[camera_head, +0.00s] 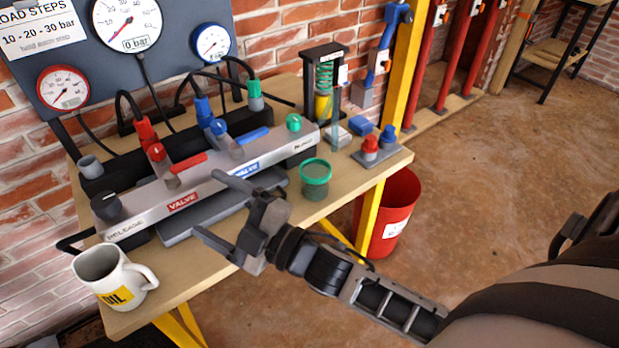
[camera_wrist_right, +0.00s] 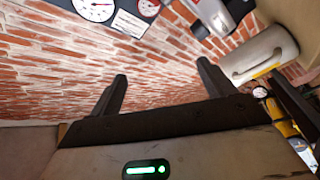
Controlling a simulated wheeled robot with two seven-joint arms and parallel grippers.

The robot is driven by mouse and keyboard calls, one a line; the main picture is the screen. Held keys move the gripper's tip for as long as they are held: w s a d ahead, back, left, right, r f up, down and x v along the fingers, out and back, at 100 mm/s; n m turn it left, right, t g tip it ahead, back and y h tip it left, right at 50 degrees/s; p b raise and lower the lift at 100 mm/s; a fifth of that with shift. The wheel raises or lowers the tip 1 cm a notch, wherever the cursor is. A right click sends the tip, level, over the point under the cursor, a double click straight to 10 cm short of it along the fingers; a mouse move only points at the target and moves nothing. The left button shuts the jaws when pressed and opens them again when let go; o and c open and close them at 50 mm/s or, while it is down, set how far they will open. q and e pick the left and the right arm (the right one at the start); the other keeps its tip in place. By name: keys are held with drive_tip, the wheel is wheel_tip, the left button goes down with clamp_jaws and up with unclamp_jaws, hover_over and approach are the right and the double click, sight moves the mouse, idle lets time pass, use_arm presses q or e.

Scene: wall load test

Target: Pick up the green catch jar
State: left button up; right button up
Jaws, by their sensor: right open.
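The green catch jar (camera_head: 315,180) stands upright on the wooden bench near its front edge, right of the valve manifold. It is translucent green with a brighter green rim. My right gripper (camera_head: 214,204) is open and empty, left of the jar, over the front of the bench by the grey tray. Its two fingers point left, away from the jar. In the right wrist view my right gripper's fingers (camera_wrist_right: 162,90) are apart with only brick wall between them. The jar does not show clearly in that view. My left gripper is not in view.
The valve manifold (camera_head: 140,207) runs along the bench behind a grey tray (camera_head: 190,224). A white OIL mug (camera_head: 98,262) stands at the front left corner. Red and blue fittings (camera_head: 371,147) sit at the right end. A red bin (camera_head: 401,200) stands on the floor.

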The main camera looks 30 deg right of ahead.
drive_tip(key=a+r+n+g+y, duration=0.45)
drive_tip(key=n+y, duration=0.25)
drive_tip(key=n, duration=0.4)
drive_tip(key=n+g+h+b, duration=0.3)
drive_tip(key=n+g+h, duration=1.25)
drive_tip(key=n, duration=1.25)
approach(315, 181)
wheel_tip(315, 181, up, 3)
drive_tip(key=t+h, duration=0.2)
drive_tip(key=t, duration=0.1)
wheel_tip(315, 181, down, 10)
drive_tip(key=shift+w+d+r, duration=0.1)
drive_tip(key=shift+r, duration=0.1)
drive_tip(key=shift+f+p, duration=0.4)
drive_tip(key=shift+f, duration=2.25)
drive_tip(key=c, duration=1.1)
